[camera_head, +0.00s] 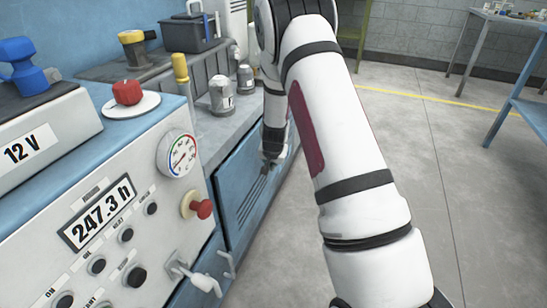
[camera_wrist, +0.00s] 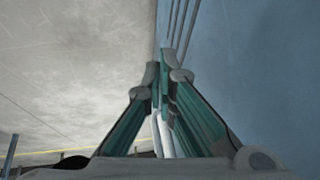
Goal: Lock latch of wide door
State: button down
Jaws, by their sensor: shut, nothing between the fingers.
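The wide blue door (camera_head: 240,200) with vent slots is on the front of the bench, right of the control panel. It looks closed or nearly so. My gripper (camera_head: 268,164) is at the door's upper far part, close to its face; I cannot tell whether it touches. In the wrist view my gripper (camera_wrist: 166,78) is shut and empty, with the blue door surface (camera_wrist: 250,80) close on its right. A pale rod (camera_wrist: 164,135) shows between the finger links. I cannot clearly make out the latch; a pale handle (camera_head: 228,264) shows at the door's near lower edge.
The control panel (camera_head: 110,220) stands at the left with a gauge (camera_head: 178,154), a red knob (camera_head: 202,208) and a grey lever (camera_head: 195,278). Grey canisters (camera_head: 222,97) stand on the bench above the door. The floor (camera_head: 440,180) to the right is clear.

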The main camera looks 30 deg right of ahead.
jog(key=shift+s+a+p, duration=0.45)
jog(key=shift+s+a, duration=1.05)
jog(key=shift+s, duration=0.25)
jog(key=s+a+r+n+g+y, duration=0.1)
jog(key=s+a+r+n, duration=0.1)
jog(key=s+a+r, duration=0.45)
jog(key=s+a+r+n+y, duration=0.1)
jog(key=s+a+r, duration=0.2)
jog(key=r, duration=0.7)
jog(key=s+a+r+n+g+y, duration=0.1)
jog(key=s+a+r+n, duration=0.1)
jog(key=s+a+r, duration=0.45)
jog(key=s+r+n+g, duration=0.1)
jog(key=s+r+n, duration=0.15)
jog(key=s, duration=0.65)
jog(key=s+r+n+g, duration=0.1)
jog(key=s+r, duration=0.2)
jog(key=s, duration=0.7)
jog(key=s+r+n+g, duration=0.1)
jog(key=s+r, duration=0.2)
jog(key=s, duration=0.6)
notch_tip(320, 180, up, 32)
jog(key=t+p, duration=0.4)
jog(key=p, duration=2.6)
jog(key=shift+w+h+p, duration=0.15)
jog(key=shift+h+p, duration=0.15)
jog(key=shift+h, duration=0.1)
